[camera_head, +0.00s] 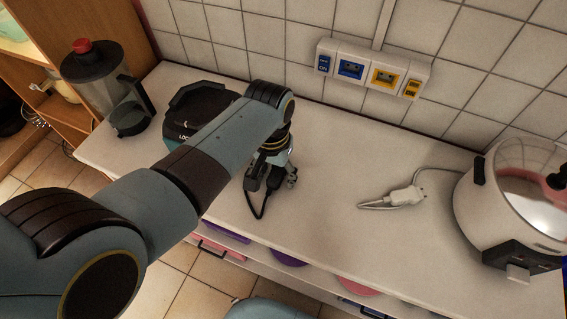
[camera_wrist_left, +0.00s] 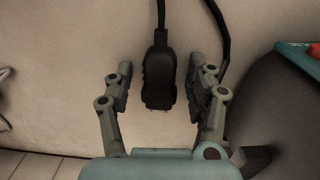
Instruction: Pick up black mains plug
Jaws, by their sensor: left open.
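The black mains plug (camera_wrist_left: 158,80) lies on the white counter, with its black cable running up in the left wrist view. My left gripper (camera_wrist_left: 160,85) is open, with one finger on each side of the plug and a gap on both sides. The plug is mostly hidden there by the gripper. My right gripper is not in view.
A black appliance (camera_head: 200,110) stands just behind my left arm. A blender jug (camera_head: 100,85) is at the far left. A white plug with cable (camera_head: 405,195) lies right of the gripper, and a white cooker (camera_head: 510,205) stands at the right. Wall sockets (camera_head: 368,70) are behind.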

